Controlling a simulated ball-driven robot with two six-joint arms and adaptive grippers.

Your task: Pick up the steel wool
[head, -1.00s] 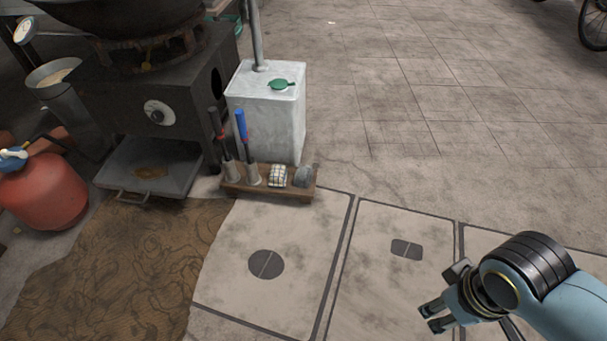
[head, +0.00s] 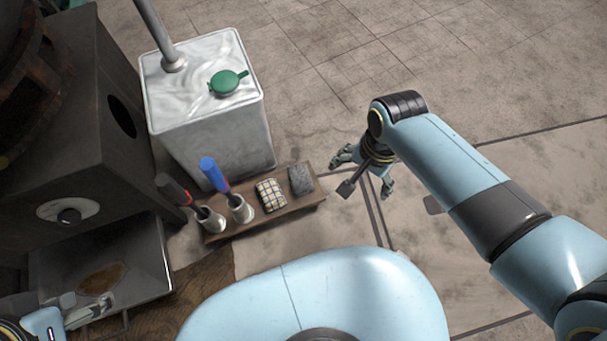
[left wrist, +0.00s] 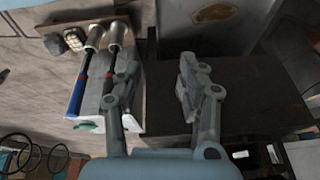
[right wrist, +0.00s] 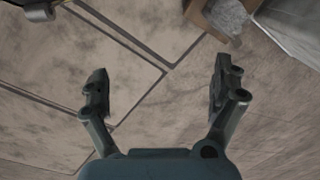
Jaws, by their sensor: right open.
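The steel wool (head: 301,179) is a dark grey block at the right end of a small wooden rack (head: 265,224). It also shows at the top of the right wrist view (right wrist: 228,17) and at the upper left of the left wrist view (left wrist: 55,44). My right gripper (head: 364,172) is open and empty to the right of the steel wool, apart from it. My left gripper (head: 85,312) is at the lower left edge, by the stove's tray; its fingers are apart and empty in the left wrist view (left wrist: 158,82).
On the rack beside the steel wool sit a checkered sponge (head: 270,195) and metal cups with a blue-handled brush (head: 214,174) and a dark-handled tool (head: 172,188). A white metal can (head: 215,135) stands behind. The stove (head: 70,150) is left. The floor to the right is open.

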